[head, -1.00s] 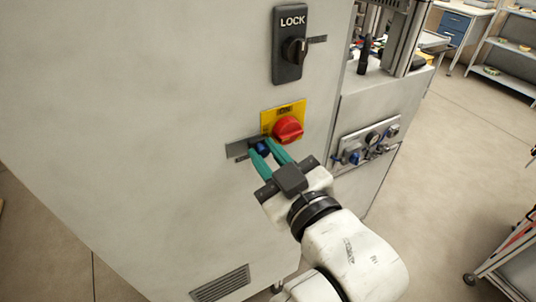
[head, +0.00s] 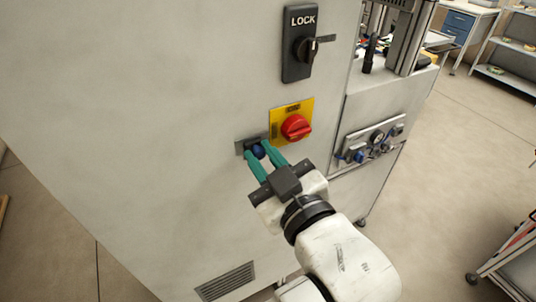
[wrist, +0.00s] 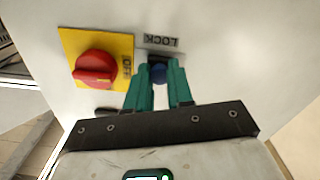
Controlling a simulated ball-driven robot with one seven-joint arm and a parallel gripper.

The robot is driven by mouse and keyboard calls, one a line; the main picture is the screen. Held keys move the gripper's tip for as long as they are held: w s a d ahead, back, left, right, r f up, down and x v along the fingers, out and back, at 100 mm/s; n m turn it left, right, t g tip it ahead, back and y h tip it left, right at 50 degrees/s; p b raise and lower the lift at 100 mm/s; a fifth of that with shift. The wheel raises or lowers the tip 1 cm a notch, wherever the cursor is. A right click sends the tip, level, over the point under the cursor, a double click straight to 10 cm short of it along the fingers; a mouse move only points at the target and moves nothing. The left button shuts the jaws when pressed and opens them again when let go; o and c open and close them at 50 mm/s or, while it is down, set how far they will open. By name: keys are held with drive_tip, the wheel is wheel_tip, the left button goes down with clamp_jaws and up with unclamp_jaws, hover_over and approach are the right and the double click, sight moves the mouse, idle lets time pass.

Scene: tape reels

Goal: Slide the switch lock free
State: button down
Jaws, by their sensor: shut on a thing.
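The switch lock is a small blue knob (head: 258,152) on a dark grey plate (head: 241,147) on the cabinet front. It sits just left of the yellow plate (head: 306,108) with the red rotary switch (head: 296,127). My gripper (head: 257,149) has its two green fingers on either side of the knob and is shut on it. In the wrist view the blue knob (wrist: 158,74) shows between the fingertips, below a label reading LOCK upside down. The red switch (wrist: 96,68) is beside it, on the yellow plate marked OFF. The fingers partly hide the knob and its plate.
A dark LOCK panel (head: 292,75) with a black handle (head: 309,48) is above the red switch. A gauge and fittings panel (head: 372,142) is on the lower cabinet to the right. A vent (head: 225,281) is low down. The cabinet face at left is bare.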

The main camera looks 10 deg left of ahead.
drive_tip(key=c, duration=1.3)
unclamp_jaws()
drive_tip(key=shift+s+a, duration=0.15)
drive_tip(key=shift+a, duration=0.1)
drive_tip(key=shift+o, duration=0.2)
drive_tip(key=shift+d, duration=0.1)
drive_tip(key=shift+s+d+f, duration=0.1)
drive_tip(key=shift+s+d, duration=0.1)
drive_tip(key=shift+s, duration=0.1)
drive_tip(key=p+v, duration=0.5)
drive_tip(key=v, duration=0.5)
